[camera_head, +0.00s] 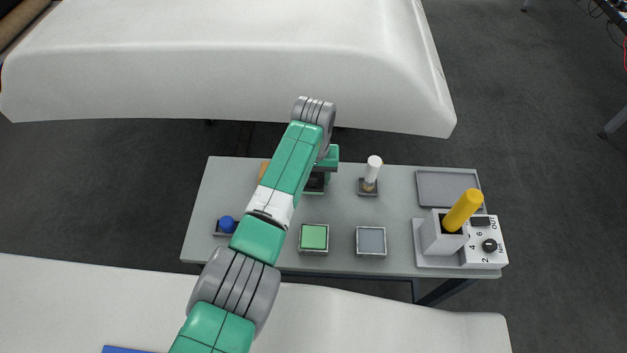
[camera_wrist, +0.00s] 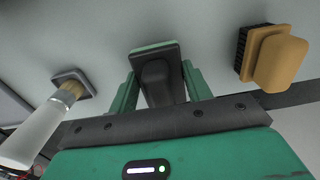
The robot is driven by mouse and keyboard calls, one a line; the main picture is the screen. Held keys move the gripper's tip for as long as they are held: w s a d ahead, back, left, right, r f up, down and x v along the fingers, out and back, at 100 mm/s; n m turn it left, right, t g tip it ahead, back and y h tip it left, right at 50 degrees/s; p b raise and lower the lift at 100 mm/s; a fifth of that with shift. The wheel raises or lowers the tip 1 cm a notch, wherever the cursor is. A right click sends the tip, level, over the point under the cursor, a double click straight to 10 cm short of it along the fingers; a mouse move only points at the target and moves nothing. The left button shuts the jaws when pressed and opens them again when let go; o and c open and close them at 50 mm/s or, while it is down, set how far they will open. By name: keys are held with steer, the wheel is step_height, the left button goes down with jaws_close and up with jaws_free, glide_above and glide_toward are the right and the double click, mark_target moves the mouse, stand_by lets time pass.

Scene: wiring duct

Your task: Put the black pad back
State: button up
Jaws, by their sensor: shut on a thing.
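The black pad, a dark rectangular block with a black grip and a pale green edge, shows in the wrist view (camera_wrist: 155,62) between the two green fingers. My gripper (camera_wrist: 160,84) is shut on its grip. In the head view my arm hides much of the gripper (camera_head: 318,172), and a dark part of the pad (camera_head: 314,185) shows below it at the back middle of the grey table. I cannot tell whether the pad touches the table. A green-topped square block (camera_head: 314,237) and a grey-topped one (camera_head: 371,241) sit at the front of the table.
A white-handled brush (camera_head: 373,170) stands right of the gripper. A tan-backed brush (camera_wrist: 280,62), mostly hidden in the head view, lies on the other side. A blue knob (camera_head: 227,224), an empty grey tray (camera_head: 448,187), a holder with a yellow cylinder (camera_head: 463,210) and a dial box (camera_head: 484,243) stand around.

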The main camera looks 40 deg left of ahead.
steer(key=shift+f, duration=0.75)
steer(key=shift+r, duration=0.15)
steer(key=o, duration=0.5)
steer(key=shift+f, duration=0.2)
steer(key=o, duration=0.5)
steer(key=shift+c, duration=0.2)
step_height(320, 180, up, 12)
steer(key=p, duration=0.4)
steer(key=shift+r, duration=0.2)
